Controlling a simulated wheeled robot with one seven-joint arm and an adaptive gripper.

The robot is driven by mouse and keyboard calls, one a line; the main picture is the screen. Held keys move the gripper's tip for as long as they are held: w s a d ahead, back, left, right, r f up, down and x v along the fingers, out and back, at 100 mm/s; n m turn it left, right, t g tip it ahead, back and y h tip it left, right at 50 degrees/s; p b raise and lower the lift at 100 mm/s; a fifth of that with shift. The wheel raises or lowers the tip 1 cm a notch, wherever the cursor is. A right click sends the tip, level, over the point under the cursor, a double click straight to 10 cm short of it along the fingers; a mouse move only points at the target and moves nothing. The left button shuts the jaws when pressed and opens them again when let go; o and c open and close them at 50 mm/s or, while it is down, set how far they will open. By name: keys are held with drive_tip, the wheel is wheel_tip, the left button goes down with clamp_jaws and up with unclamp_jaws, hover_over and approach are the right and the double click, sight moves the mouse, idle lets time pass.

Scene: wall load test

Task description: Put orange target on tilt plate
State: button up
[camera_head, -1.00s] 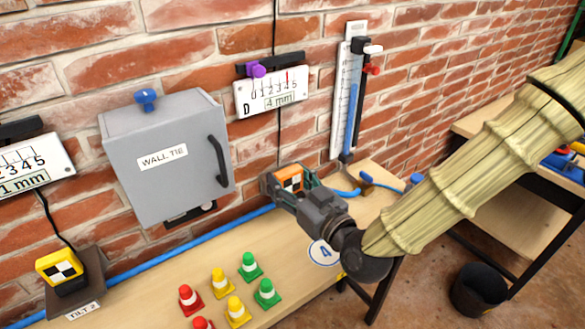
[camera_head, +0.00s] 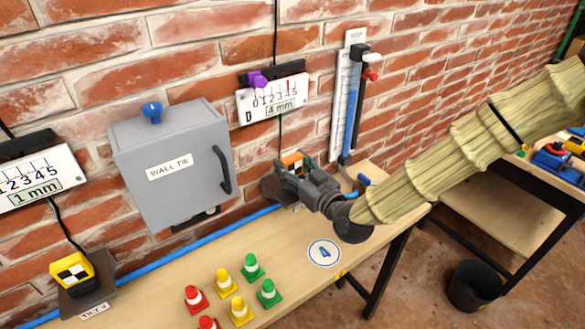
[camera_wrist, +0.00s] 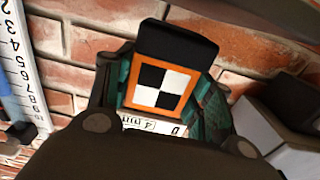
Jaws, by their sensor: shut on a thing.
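The orange target (camera_head: 291,160), a block with a black-and-white checker face in an orange frame, is between the fingers of my gripper (camera_head: 298,168). In the wrist view the target (camera_wrist: 163,84) faces the camera, with a dark top and green finger pads on both sides. A dark plate (camera_head: 272,190) on the bench by the wall shows partly behind and below my gripper. The gripper hides much of it, and I cannot tell whether the target touches it. Another plate, labelled TILT 2 (camera_head: 96,309), at the left carries a yellow checker target (camera_head: 73,271).
A grey WALL TIE box (camera_head: 170,165) and a 4 mm gauge (camera_head: 271,100) hang on the brick wall. Several small cones (camera_head: 238,309) stand on the bench front. A blue hose runs along the wall (camera_head: 220,233). The bench around the round 4 mark (camera_head: 324,253) is clear.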

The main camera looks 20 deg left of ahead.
drive_tip(key=shift+f, duration=0.75)
drive_tip(key=shift+f, duration=0.2)
drive_tip(key=o, duration=1.1)
drive_tip(key=shift+o, duration=0.2)
drive_tip(key=shift+r, duration=0.1)
drive_tip(key=shift+r+p, duration=0.2)
drive_tip(key=shift+p, duration=0.1)
drive_tip(key=b+v, duration=0.3)
drive_tip(key=v, duration=0.9)
drive_tip(key=shift+b, duration=0.3)
drive_tip(key=shift+s+f, duration=0.1)
